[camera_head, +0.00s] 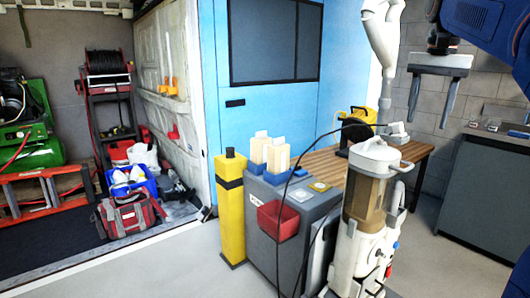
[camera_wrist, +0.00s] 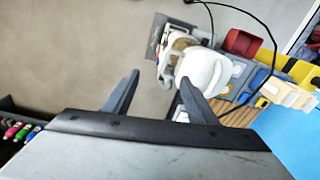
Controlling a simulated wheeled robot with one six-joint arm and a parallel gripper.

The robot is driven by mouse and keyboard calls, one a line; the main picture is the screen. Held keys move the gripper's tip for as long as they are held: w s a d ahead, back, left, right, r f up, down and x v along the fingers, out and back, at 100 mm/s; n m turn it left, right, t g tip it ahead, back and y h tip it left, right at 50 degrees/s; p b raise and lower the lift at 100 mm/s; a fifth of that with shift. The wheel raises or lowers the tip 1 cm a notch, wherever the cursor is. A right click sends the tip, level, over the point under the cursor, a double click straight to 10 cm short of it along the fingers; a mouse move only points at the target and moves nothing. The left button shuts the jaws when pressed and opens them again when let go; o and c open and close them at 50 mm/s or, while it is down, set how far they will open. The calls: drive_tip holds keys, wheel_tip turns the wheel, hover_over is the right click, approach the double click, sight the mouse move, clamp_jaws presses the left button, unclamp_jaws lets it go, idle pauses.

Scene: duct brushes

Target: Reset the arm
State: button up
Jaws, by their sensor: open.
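My gripper (camera_head: 432,118) hangs at the upper right of the head view, fingers pointing down, spread apart with nothing between them. It is in the air, apart from the wooden bench and the grey counter. In the wrist view my gripper (camera_wrist: 160,82) also shows two separate dark fingers with an empty gap. Small pink, green and blue-tipped items (camera_wrist: 22,132), perhaps brushes, lie at the left edge of the wrist view. Small items (camera_head: 490,124) also lie on the grey counter at the right of the head view, too small to identify.
A white machine with an amber canister (camera_head: 368,195) stands front centre, a black cable beside it. Behind are a wooden bench (camera_head: 322,172), a grey cabinet (camera_head: 258,205) with a red bin (camera_head: 278,220), and a yellow post (camera_head: 231,210). The grey counter (camera_head: 485,190) is right. Floor shows between.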

drive_tip(key=s+a+f+n+t, duration=0.1)
drive_tip(key=s+a+f+n, duration=0.2)
drive_tip(key=s+f, duration=0.5)
drive_tip(key=s+a+f+n+t, duration=0.1)
drive_tip(key=s+a+f+n, duration=0.2)
drive_tip(key=s+f, duration=0.6)
drive_tip(key=s+a+f+n+t, duration=0.2)
drive_tip(key=s+a+f, duration=0.4)
drive_tip(key=f, duration=1.1)
drive_tip(key=s, duration=0.3)
drive_tip(key=shift+s+a+f+n, duration=0.2)
drive_tip(key=shift+f+n, duration=0.15)
drive_tip(key=shift+n, duration=0.05)
